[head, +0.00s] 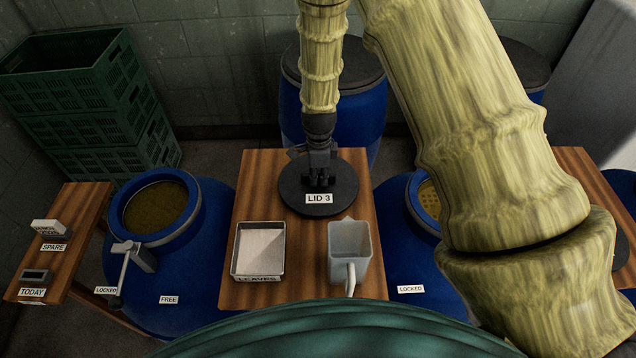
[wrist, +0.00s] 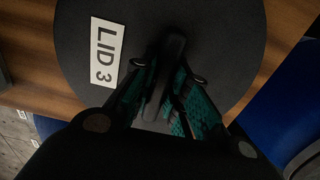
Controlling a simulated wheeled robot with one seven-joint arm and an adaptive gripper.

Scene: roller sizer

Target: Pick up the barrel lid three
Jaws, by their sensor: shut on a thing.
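The barrel lid three (head: 296,200) is a round black disc with a white "LID 3" label, at the back of the wooden table. In the wrist view the lid (wrist: 225,30) fills the upper middle, with its label to the left. My gripper (head: 319,182) points down at the lid's centre. In the wrist view my gripper (wrist: 165,95) has its teal-padded fingers shut on the lid's dark upright handle. The lid looks flat; I cannot tell whether it touches the table.
The wooden table (head: 300,294) also holds a metal tray (head: 259,251) labelled "LEAVES" and a grey jug (head: 350,252). An open blue barrel (head: 205,235) stands left, another (head: 424,205) right, partly behind my arm. Green crates (head: 75,100) are stacked back left.

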